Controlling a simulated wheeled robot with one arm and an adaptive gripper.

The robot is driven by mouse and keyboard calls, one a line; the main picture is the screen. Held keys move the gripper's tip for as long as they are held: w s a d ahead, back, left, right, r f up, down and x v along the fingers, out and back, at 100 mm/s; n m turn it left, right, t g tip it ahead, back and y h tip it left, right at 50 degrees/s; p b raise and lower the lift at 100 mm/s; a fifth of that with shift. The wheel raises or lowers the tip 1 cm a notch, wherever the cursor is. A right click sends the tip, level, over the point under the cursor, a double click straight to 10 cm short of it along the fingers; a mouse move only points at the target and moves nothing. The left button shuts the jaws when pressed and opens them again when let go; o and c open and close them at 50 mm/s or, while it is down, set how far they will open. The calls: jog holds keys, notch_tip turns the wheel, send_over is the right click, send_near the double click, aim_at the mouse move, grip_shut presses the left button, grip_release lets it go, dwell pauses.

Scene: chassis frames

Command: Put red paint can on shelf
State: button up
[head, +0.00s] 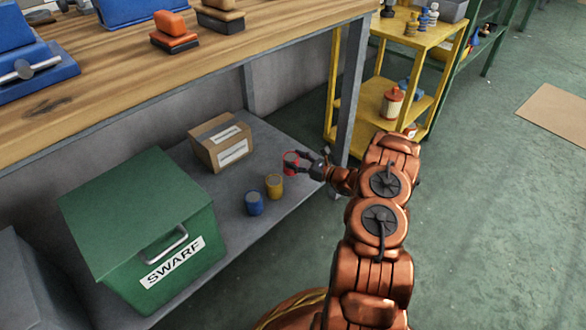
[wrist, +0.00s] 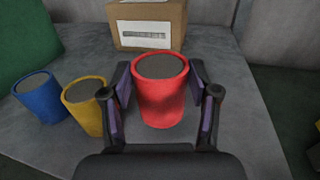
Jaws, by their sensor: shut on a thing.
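The red paint can (wrist: 160,98) is upright between the two fingers of my gripper (wrist: 162,95) in the wrist view. My gripper is shut on it, one finger on each side. In the head view the red can (head: 291,158) is small and partly hidden by my gripper (head: 300,164). It is over the grey lower shelf (head: 290,205) of the workbench; I cannot tell whether its base touches the shelf. A blue can (head: 254,203) and a yellow can (head: 274,185) stand on this shelf, to the left of the red can in the wrist view.
A cardboard box (head: 220,142) stands behind the cans. A green SWARF bin (head: 140,228) stands at the left. The wooden bench top (head: 150,75) is above, with a grey leg (head: 351,90) close by. A yellow cart (head: 365,95) stands behind at the right.

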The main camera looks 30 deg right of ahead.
jog(key=shift+w+a+f, duration=0.1)
jog(key=shift+w, duration=0.7)
notch_tip(320, 180, down, 4)
jog(key=shift+r+b, duration=0.2)
jog(key=shift+b, duration=0.95)
jog(key=shift+r, duration=0.15)
jog(key=o, duration=1.4)
jog(key=shift+c, duration=0.2)
